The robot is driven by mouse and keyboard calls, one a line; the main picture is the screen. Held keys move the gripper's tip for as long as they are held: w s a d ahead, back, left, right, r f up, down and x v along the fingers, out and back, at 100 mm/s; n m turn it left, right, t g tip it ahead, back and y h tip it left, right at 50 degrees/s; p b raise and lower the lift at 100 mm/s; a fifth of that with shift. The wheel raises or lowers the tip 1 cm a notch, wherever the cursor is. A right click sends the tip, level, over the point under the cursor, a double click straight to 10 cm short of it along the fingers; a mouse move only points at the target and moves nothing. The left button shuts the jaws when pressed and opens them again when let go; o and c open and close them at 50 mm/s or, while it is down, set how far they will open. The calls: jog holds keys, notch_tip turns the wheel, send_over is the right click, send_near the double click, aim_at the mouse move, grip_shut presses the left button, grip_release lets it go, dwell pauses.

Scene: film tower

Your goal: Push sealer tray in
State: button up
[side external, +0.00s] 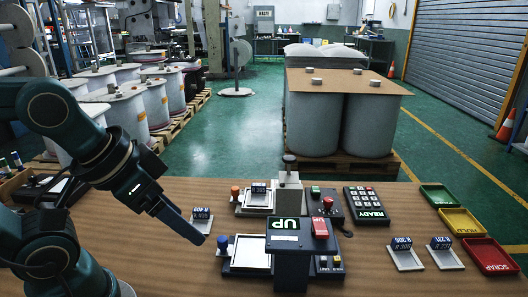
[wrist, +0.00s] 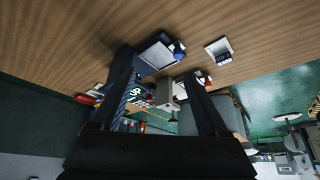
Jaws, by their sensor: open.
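Two trays stand out from devices on the table, and I cannot tell for certain which is the sealer's. The front tray (side external: 250,251) is white with a blue knob (side external: 224,241) at its left, beside a dark box with a green UP display (side external: 286,226). The rear tray (side external: 258,199) has an orange knob (side external: 235,191) and carries a dark label block, left of a grey upright press (side external: 289,190). My gripper (side external: 204,229) is empty above the table, left of the blue knob. In the wrist view its fingers are apart, with the front tray (wrist: 157,55) beyond them.
A label block on a white stand (side external: 201,218) is close to my gripper. A READY keypad (side external: 366,206) is behind the display. Two more label stands and green, yellow and red bins (side external: 487,256) are at the right. The table's front left is clear.

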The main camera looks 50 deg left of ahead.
jog(key=shift+t, duration=0.6)
jog(key=w+r, duration=0.2)
jog(key=w, duration=0.1)
jog(key=shift+r, duration=0.3)
jog(key=shift+c, duration=0.7)
jog(key=n+g+y, duration=0.2)
jog(key=n+g, duration=0.1)
jog(key=n, duration=0.1)
send_over(235, 188)
jog(key=s, duration=0.2)
jog(key=f, duration=1.1)
jog(key=shift+s+d, duration=0.1)
jog(key=shift+d, duration=0.3)
jog(key=shift+x, duration=2.15)
jog(key=shift+c, duration=0.4)
